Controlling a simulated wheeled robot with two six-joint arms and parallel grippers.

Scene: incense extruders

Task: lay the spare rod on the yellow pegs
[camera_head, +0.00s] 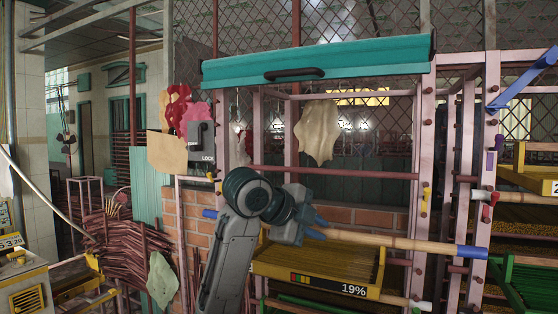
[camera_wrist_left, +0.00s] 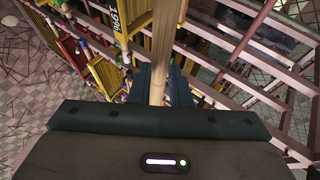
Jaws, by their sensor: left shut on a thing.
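The spare rod is a pale bamboo pole (camera_head: 400,242) with blue ends, roughly level and tilted slightly down to the right, in front of the pink rack. My left gripper (camera_head: 314,228) is shut around it, left of its middle. In the left wrist view the rod (camera_wrist_left: 164,40) runs away from between my left gripper's dark fingers (camera_wrist_left: 158,85). Yellow pegs (camera_head: 427,190) stick out of the rack's right front post, above the rod's level; another shows on the left post (camera_head: 218,187). The rod appears apart from them. My right gripper is not in view.
A yellow tray (camera_head: 315,285) marked 19% sits in the rack below the rod. A teal roller cover (camera_head: 320,62) spans the top. A red peg (camera_head: 486,213) is on the right-hand post, near the rod's right end. A bundle of dark sticks (camera_head: 130,250) stands at left.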

